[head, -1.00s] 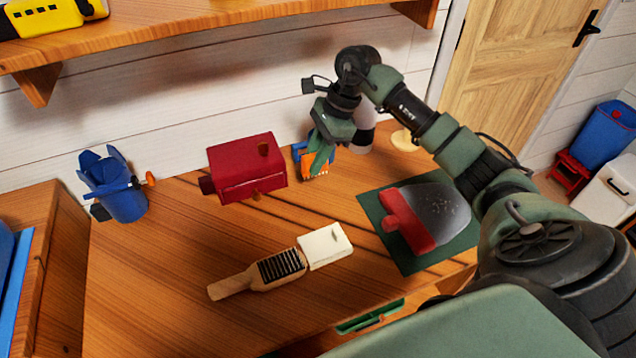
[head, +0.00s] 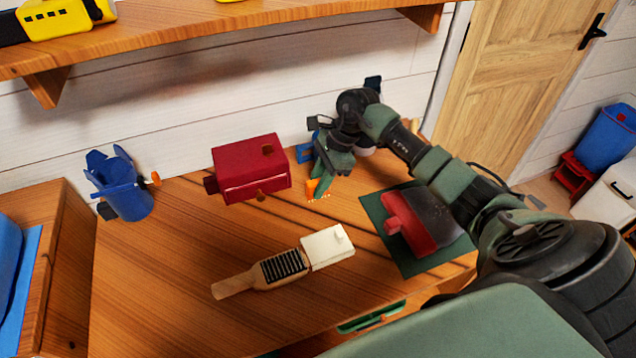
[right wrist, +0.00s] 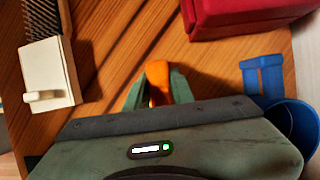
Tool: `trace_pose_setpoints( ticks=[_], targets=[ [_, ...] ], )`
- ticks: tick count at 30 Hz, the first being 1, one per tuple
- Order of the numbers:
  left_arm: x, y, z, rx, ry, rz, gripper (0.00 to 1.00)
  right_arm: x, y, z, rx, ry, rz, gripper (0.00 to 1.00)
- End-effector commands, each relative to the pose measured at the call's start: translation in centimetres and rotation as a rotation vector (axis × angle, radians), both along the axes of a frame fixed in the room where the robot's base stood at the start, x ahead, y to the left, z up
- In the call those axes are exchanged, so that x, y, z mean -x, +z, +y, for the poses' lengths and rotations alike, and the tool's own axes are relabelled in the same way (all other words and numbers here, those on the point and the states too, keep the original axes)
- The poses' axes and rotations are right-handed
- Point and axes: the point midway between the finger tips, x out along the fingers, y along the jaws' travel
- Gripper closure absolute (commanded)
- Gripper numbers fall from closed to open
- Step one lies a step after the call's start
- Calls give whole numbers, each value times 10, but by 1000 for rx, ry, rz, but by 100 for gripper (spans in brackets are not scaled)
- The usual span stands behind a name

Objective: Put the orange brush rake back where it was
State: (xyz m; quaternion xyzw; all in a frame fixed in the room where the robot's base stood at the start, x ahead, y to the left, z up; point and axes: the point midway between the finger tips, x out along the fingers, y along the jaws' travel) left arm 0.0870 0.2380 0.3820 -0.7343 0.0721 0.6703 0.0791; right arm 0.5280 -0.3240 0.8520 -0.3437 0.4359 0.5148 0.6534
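The orange brush rake (head: 318,188) is a small orange piece at my right gripper (head: 330,177), low over the wooden desk, right of the red box. In the right wrist view the orange rake (right wrist: 157,82) sits between the two green fingers (right wrist: 157,90), which are closed on it. Most of it is hidden by the fingers, and I cannot tell whether it touches the desk. A blue holder (head: 306,153) stands just behind the gripper, partly covered by it; it also shows in the right wrist view (right wrist: 264,76). My left gripper is not in view.
A red box (head: 250,170) stands left of the gripper, and a blue cup (head: 128,200) farther left. A wooden brush (head: 262,273) and white block (head: 327,247) lie in front. A red dustpan-like tool (head: 410,225) lies on a green mat (head: 400,257). Bare desk lies at front left.

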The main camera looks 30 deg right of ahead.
Motion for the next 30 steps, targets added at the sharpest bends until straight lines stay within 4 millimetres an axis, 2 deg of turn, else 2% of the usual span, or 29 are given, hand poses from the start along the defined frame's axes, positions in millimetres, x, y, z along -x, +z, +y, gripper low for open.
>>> trace_pose_setpoints(
  ticks=[1,2,11,14,16,30],
  targets=[
    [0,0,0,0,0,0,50,0,0,0,0,0,0,63],
    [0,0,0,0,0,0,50,0,0,0,0,0,0,55],
    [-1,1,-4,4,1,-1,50,0,1,0,0,0,0,55],
    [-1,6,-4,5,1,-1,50,0,5,0,-1,0,0,55],
    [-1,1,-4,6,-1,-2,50,0,9,-4,3,-1,-3,55],
    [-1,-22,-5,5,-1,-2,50,8,95,-38,3,-2,-3,55]
  ],
)
